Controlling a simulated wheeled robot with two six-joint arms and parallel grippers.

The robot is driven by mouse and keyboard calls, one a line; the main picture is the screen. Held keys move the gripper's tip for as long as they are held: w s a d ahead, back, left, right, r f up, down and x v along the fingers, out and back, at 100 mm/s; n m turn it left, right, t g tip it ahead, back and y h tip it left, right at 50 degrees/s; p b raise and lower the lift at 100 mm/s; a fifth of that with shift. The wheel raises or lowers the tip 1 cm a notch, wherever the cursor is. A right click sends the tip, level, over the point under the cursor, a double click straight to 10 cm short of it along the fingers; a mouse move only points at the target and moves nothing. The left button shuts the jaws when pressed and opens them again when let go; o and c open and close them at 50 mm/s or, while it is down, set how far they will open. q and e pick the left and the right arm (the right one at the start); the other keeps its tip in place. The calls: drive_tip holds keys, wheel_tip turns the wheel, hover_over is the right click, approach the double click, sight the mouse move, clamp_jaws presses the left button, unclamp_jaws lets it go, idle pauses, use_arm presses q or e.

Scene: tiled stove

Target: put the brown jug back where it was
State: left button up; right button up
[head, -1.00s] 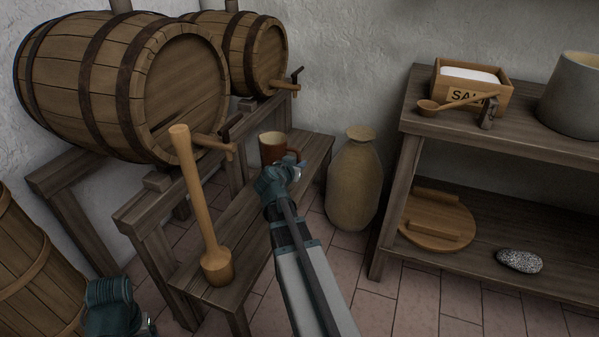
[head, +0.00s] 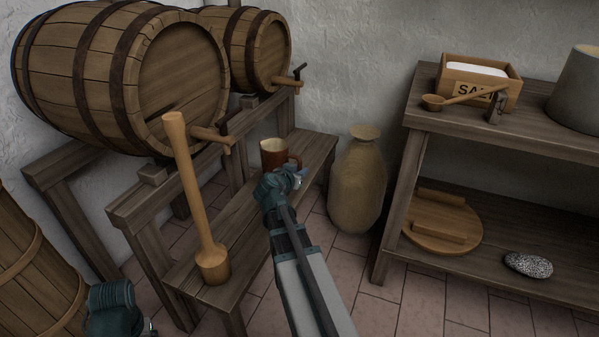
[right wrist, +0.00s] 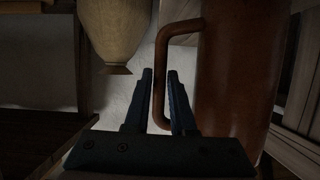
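The brown jug (head: 271,155) stands upright on the low wooden bench (head: 250,222), beyond my right gripper, with its handle to the right. In the right wrist view the jug (right wrist: 240,70) fills the right side. Its handle (right wrist: 162,85) shows in the gap between the two fingers of my right gripper (right wrist: 160,72). The fingers are apart and not closed on the handle; how deep it sits between them is unclear. In the head view my right gripper (head: 301,174) is just in front of the handle. My left wrist shows at the lower left; its fingers are mostly cut off.
A wooden mallet (head: 193,200) stands on the near end of the bench. Barrels (head: 185,75) on racks are behind and left. A tall clay jar (head: 357,185) stands on the floor to the right, close to the bench. A shelf (head: 500,130) is further right.

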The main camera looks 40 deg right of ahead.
drive_tip(key=o, duration=0.3)
drive_tip(key=shift+r, duration=0.1)
drive_tip(key=shift+s+a+r+p, duration=0.1)
drive_tip(key=shift+a+r+p, duration=0.1)
drive_tip(key=shift+p, duration=0.1)
drive_tip(key=p+v, duration=0.4)
drive_tip(key=v, duration=0.7)
drive_tip(key=shift+a, duration=0.25)
drive_tip(key=shift+s, duration=0.1)
